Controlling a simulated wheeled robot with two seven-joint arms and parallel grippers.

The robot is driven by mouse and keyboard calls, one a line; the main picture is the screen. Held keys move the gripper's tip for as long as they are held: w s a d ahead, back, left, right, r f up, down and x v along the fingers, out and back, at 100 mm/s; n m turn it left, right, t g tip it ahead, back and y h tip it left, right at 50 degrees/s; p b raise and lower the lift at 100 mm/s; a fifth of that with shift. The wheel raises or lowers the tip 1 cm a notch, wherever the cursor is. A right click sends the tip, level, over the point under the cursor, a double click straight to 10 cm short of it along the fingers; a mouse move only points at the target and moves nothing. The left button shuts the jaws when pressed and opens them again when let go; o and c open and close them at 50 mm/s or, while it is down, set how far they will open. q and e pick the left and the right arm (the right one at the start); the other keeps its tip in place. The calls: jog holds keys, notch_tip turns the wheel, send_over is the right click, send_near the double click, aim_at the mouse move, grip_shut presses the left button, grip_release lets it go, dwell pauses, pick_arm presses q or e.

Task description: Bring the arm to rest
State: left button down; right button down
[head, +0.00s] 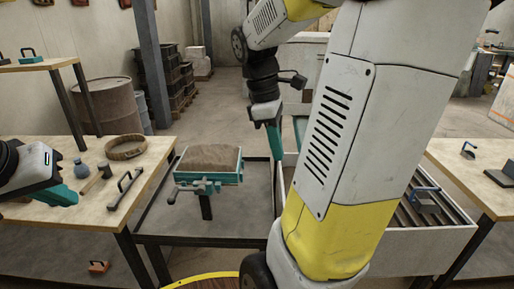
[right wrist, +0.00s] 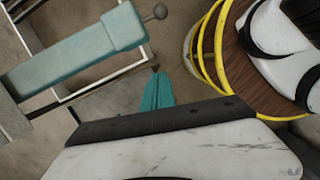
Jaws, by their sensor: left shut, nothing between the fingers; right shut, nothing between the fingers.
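My right arm, white and yellow, crosses the head view from the top right down to the bottom middle. My right gripper (head: 274,142) hangs fingers down near the middle of the head view, its teal fingers shut and empty. In the right wrist view its shut fingers (right wrist: 157,92) point away over the floor. My left gripper (head: 63,195) is at the left edge of the head view, shut and empty, over the left table (head: 100,212). A teal mould box filled with brown sand (head: 208,158) stands on a stand right of that table, apart from both grippers.
The left table holds a wooden ring (head: 125,147), a hammer (head: 97,178), a blue bottle (head: 81,169) and a black-handled tool (head: 125,188). A grooved white bin (head: 440,243) lies right of my arm. A teal part with a knobbed lever (right wrist: 80,48) shows in the right wrist view.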

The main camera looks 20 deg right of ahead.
dwell(0.3)
jog(key=s+a+r+m+t+y, duration=0.1)
jog(key=a+m+t+y, duration=0.1)
jog(key=a+m+t, duration=0.2)
jog(key=s+a+r+m+t+y, duration=0.2)
jog(key=a+m, duration=0.3)
jog(key=a, duration=0.5)
jog(key=shift+s+a+m+t, duration=0.2)
jog(key=shift+s+m+t, duration=0.15)
jog(key=shift+t, duration=0.55)
